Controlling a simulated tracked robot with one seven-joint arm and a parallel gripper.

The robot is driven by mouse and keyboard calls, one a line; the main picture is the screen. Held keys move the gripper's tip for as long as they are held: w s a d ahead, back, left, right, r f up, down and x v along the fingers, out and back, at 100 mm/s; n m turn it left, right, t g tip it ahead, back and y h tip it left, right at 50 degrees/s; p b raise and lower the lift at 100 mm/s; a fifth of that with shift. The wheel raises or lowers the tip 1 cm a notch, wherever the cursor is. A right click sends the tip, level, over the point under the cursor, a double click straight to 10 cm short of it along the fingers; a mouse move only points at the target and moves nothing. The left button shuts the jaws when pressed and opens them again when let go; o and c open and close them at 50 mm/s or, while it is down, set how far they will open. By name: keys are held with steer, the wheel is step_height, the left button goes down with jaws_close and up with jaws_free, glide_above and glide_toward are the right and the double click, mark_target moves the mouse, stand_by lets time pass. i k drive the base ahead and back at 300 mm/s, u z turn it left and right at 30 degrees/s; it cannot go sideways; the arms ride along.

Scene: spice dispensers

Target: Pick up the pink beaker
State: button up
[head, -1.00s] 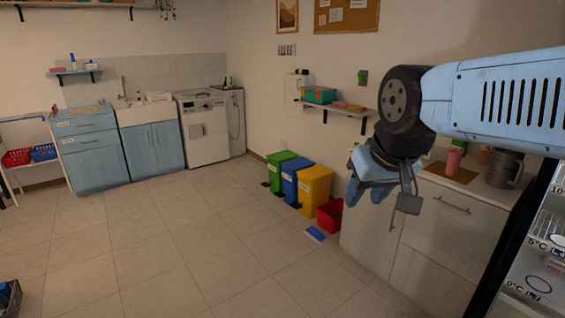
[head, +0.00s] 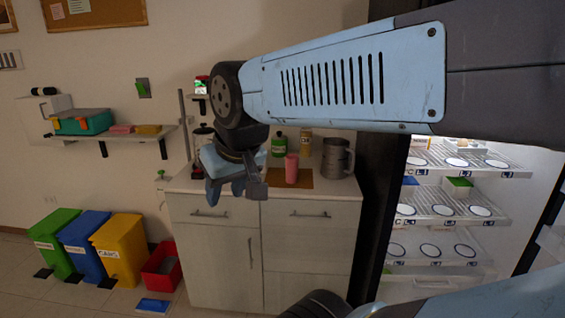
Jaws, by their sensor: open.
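The pink beaker (head: 291,169) stands upright on a brown mat (head: 304,181) on the counter of the pale cabinet, right of centre in the head view. My gripper (head: 226,190) hangs at the end of my blue arm, pointing down, to the left of the beaker in the picture and apart from it. It is open and nothing shows between its fingers. How far it is from the counter in depth I cannot tell.
A grey metal jug (head: 336,158) stands right of the beaker. A green bottle (head: 279,144) and a yellowish bottle (head: 305,143) stand behind it. A lit fridge with shelves (head: 450,205) is at right. Bins (head: 120,247) and a red crate (head: 162,268) stand on the floor at left.

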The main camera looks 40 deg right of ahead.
mark_target(291, 160)
steer(key=z, duration=0.2)
steer(key=i, duration=1)
steer(key=z, duration=0.2)
